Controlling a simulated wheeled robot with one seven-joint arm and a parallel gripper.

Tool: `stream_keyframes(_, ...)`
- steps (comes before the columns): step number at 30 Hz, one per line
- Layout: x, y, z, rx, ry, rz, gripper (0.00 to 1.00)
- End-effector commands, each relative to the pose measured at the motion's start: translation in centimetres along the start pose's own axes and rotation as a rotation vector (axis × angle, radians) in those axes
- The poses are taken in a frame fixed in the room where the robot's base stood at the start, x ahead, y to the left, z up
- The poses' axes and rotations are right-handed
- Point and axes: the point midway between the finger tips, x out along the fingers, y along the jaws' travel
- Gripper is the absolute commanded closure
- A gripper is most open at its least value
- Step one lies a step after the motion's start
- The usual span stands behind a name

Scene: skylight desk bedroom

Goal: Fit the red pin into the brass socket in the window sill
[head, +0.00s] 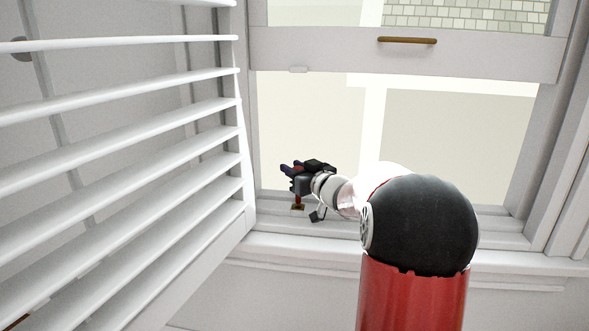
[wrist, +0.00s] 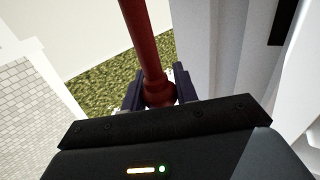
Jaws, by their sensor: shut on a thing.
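The red pin (wrist: 143,42) runs from between my gripper's dark fingers to the top edge of the wrist view. My gripper (wrist: 157,90) is shut on it near a thicker red collar. In the head view my gripper (head: 293,171) is small and low over the window sill. A short red part of the pin (head: 298,199) shows under it. The brass socket (head: 298,207) is a small plate on the sill directly below that red part. I cannot tell whether the pin's end is above, touching or inside the socket. The socket does not show in the wrist view.
A white louvred shutter (head: 130,130) stands open to the left, its edge near my gripper. The window sash with a brown handle (head: 407,41) is above. The sill (head: 340,228) is bare to the right of the socket, partly behind my arm.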

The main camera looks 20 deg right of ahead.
Motion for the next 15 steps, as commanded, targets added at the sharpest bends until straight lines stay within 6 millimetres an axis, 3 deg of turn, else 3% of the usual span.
stream_keyframes(15,0.0,0.0,1.4,0.001,0.000,0.000,0.93)
